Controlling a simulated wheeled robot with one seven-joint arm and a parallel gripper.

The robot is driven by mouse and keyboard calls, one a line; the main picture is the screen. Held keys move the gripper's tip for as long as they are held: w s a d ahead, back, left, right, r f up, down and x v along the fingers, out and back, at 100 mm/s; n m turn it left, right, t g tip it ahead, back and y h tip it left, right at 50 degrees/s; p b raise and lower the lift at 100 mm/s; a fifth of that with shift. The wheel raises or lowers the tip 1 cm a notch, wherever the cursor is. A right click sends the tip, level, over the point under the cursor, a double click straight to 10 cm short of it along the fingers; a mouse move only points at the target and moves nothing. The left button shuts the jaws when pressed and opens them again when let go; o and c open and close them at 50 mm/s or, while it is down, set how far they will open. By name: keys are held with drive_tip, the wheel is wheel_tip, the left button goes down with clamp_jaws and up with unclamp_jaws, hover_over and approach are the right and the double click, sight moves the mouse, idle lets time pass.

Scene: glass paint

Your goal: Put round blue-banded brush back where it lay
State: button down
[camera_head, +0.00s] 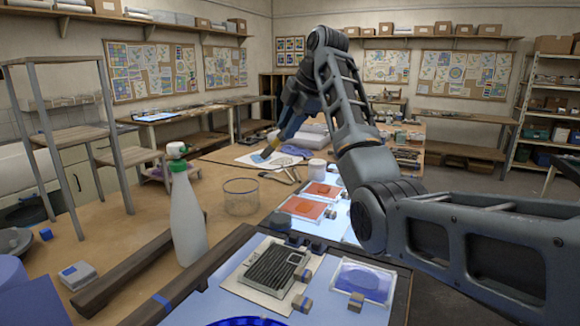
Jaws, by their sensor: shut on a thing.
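My arm reaches in from the right, rises to an elbow and slopes down to the far middle of the wooden table. My gripper (271,143) is small and far off, low over a white sheet (246,161) at the table's back. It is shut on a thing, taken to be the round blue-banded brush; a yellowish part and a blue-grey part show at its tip. The brush's bands and bristles are too small to make out. I cannot tell whether its lower end touches the sheet.
A white bottle with a green neck (187,222) stands at front left, with a clear glass jar (241,198) behind it. A white cup (317,168) and orange glass panels (303,207) lie right of the sheet. A lit panel with a ribbed tray (266,277) fills the front.

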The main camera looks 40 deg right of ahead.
drive_tip(key=shift+f+m+t+y, duration=0.1)
drive_tip(key=shift+m+t+y, duration=0.5)
drive_tip(key=shift+m, duration=0.5)
drive_tip(key=m+t+y, duration=0.1)
drive_tip(key=m, duration=0.2)
drive_tip(key=shift+t+y, duration=0.3)
drive_tip(key=shift+y, duration=0.1)
drive_tip(key=m+t, duration=0.2)
drive_tip(key=m, duration=0.2)
drive_tip(key=shift+y, duration=0.4)
drive_tip(key=m+t, duration=0.1)
drive_tip(key=m, duration=0.1)
drive_tip(key=shift+m+t, duration=0.3)
drive_tip(key=shift+t, duration=0.1)
